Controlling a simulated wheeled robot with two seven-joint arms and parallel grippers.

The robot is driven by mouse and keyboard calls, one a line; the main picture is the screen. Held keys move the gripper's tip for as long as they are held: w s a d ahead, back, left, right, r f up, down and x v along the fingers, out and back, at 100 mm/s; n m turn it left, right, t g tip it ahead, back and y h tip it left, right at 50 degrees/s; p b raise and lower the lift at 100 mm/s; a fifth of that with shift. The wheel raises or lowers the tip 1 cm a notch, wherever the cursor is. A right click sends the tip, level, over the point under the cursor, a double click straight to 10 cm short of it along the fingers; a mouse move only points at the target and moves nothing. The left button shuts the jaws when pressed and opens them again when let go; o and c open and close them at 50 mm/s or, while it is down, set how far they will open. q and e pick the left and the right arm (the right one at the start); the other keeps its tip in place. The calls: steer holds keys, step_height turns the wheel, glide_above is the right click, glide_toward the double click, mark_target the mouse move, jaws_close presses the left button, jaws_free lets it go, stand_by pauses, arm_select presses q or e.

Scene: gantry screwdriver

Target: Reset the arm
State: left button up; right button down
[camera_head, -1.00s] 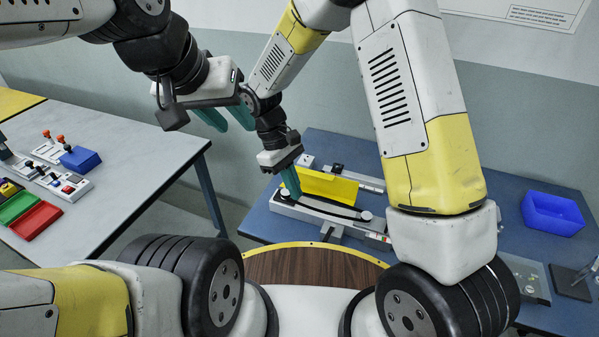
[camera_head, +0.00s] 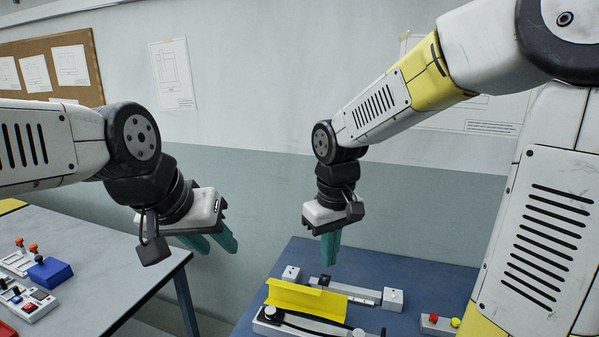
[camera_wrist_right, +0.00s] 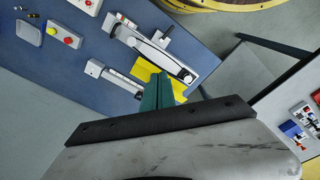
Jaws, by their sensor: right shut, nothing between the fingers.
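My right gripper (camera_head: 331,262) is shut and empty, pointing down above the far part of the blue table. Its teal fingers also show together in the right wrist view (camera_wrist_right: 158,92). A black strip runs along the front rail. My left gripper (camera_head: 213,242) hangs at the left with its teal fingers apart, beside the grey table and holding nothing visible.
The blue table (camera_head: 420,285) carries a small box with red and yellow buttons (camera_head: 440,322) at the right. The grey table (camera_head: 90,255) at the left holds a blue block (camera_head: 50,273) and small switch boxes. The wall stands behind.

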steer(key=s+d+r+m+t+y, duration=0.2)
steer(key=s+d+r+m+t, duration=0.3)
steer(key=s+d+r, duration=0.3)
steer(key=shift+s+r, duration=0.35)
steer(key=shift+s, duration=0.05)
